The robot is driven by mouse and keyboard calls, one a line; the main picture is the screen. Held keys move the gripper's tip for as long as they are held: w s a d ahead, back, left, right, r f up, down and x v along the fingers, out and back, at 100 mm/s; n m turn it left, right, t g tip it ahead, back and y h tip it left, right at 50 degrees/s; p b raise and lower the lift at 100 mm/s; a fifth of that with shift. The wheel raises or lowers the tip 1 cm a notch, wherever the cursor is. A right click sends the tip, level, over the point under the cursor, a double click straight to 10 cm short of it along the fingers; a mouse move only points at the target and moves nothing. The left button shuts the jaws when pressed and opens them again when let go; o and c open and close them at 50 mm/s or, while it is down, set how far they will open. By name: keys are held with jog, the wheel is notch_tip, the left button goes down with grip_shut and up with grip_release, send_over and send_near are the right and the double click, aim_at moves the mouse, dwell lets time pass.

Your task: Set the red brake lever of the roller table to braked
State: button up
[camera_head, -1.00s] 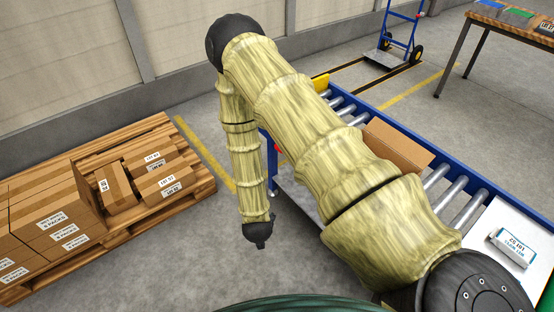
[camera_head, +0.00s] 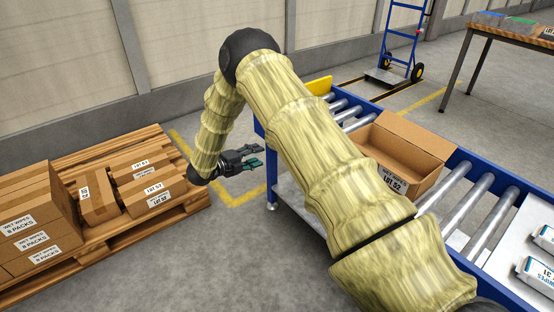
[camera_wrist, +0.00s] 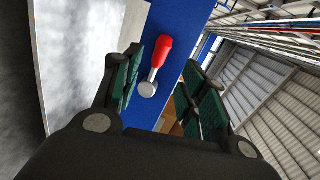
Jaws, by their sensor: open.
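The red brake lever (camera_wrist: 159,55) shows in the wrist view on the blue side rail of the roller table (camera_wrist: 183,30). It has a red grip and a grey round pivot end. It lies between my open fingers in the picture, with no contact visible. In the head view my gripper (camera_head: 258,160) is open and empty, left of the roller table (camera_head: 492,173) and pointing toward its side. In the wrist view the gripper's (camera_wrist: 158,95) dark green pads stand apart. The lever is hidden behind my arm in the head view.
An open carton (camera_head: 398,160) stands on the rollers. A pallet (camera_head: 125,225) with several boxes stands on the left. A blue hand truck (camera_head: 400,45) and a workbench (camera_head: 515,35) are at the back.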

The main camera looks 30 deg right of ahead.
jog(key=w+d+f+m+b, duration=0.1)
jog(key=d+b, duration=0.2)
jog(key=d, duration=0.7)
jog(key=shift+d+f+g, duration=0.4)
jog(key=shift+c, duration=0.3)
grip_shut()
